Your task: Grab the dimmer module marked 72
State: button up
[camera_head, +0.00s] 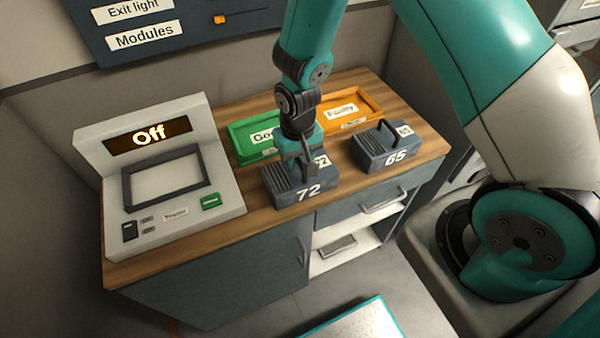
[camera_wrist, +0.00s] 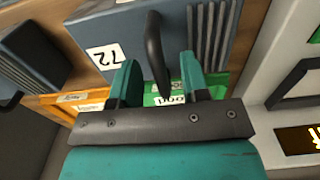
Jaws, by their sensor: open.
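The dimmer module marked 72 (camera_head: 318,198) is a dark blue-grey block with a ribbed top, standing at the front edge of the wooden counter. My gripper (camera_head: 303,165) is right over it, pointing down, and hides part of its top. In the wrist view the module (camera_wrist: 112,32) shows its white 72 label and a dark bar handle (camera_wrist: 155,48). The handle reaches between the two open teal fingers of my gripper (camera_wrist: 158,82), with visible gaps on both sides. The fingers are not closed on it.
A similar module marked 65 (camera_head: 378,155) stands to the right. Behind are a green tray (camera_head: 243,132), its label partly hidden, and an orange tray labelled Faulty (camera_head: 363,96). A grey tester (camera_head: 222,176) with a display reading Off (camera_head: 149,135) stands left.

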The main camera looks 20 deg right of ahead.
jog(key=shift+f, duration=0.3)
grip_shut()
jog(key=shift+r, duration=0.1)
dwell(1.1)
